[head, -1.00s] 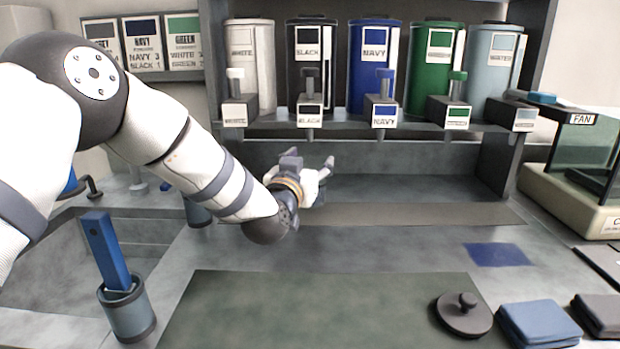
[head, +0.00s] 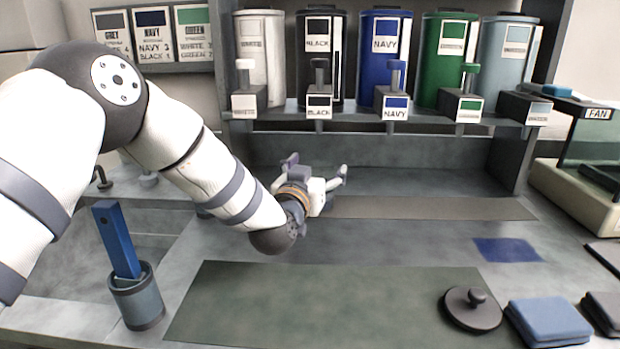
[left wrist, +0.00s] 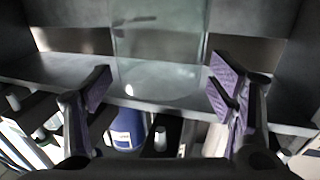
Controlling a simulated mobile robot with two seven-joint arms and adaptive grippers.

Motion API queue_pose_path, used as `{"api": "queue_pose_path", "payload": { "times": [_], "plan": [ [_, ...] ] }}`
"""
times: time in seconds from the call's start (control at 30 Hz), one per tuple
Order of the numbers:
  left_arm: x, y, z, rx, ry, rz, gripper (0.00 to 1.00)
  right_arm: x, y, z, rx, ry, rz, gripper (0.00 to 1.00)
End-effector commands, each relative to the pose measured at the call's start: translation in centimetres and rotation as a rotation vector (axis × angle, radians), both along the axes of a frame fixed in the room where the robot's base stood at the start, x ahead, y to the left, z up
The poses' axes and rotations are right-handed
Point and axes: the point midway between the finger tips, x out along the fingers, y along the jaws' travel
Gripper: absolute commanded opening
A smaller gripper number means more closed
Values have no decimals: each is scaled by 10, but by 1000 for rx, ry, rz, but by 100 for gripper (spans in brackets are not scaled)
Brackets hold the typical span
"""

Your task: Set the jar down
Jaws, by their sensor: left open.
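A clear glass jar (left wrist: 160,45) shows in the left wrist view, between and beyond the two fingers. I see a gap between the jar and each finger. In the head view I cannot make out the jar. My left gripper (head: 318,170) is open over the back of the counter, below the dispensers. Its purple-padded fingers also show in the left wrist view (left wrist: 163,78), spread to either side. The fingers hold nothing. What is under the jar is hard to tell. My right gripper is not in view.
Several labelled dispensers (head: 385,60) stand on a shelf behind the gripper. A green-grey mat (head: 320,305) lies in front with a dark lid (head: 472,308) at its right. A cup (head: 137,300) holding a blue stick stands at left. A blue patch (head: 507,250) lies right.

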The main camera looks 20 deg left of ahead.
Motion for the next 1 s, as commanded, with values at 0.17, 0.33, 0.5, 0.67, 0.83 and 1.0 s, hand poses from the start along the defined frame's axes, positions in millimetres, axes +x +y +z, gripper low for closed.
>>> {"api": "queue_pose_path", "payload": {
  "times": [0.17,0.33,0.5,0.67,0.83,1.0],
  "plan": [
    [-39,-1,7,1,-5,-2,77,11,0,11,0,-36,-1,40],
    [-76,-2,6,0,-4,-2,77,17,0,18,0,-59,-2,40],
    [-102,-2,3,0,-2,-1,77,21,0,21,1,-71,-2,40],
    [-112,-2,1,0,-1,0,77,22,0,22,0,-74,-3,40],
    [-113,-2,1,0,-1,0,77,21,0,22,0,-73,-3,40],
    [-112,-2,0,0,-1,0,77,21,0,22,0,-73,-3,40]
  ]
}}
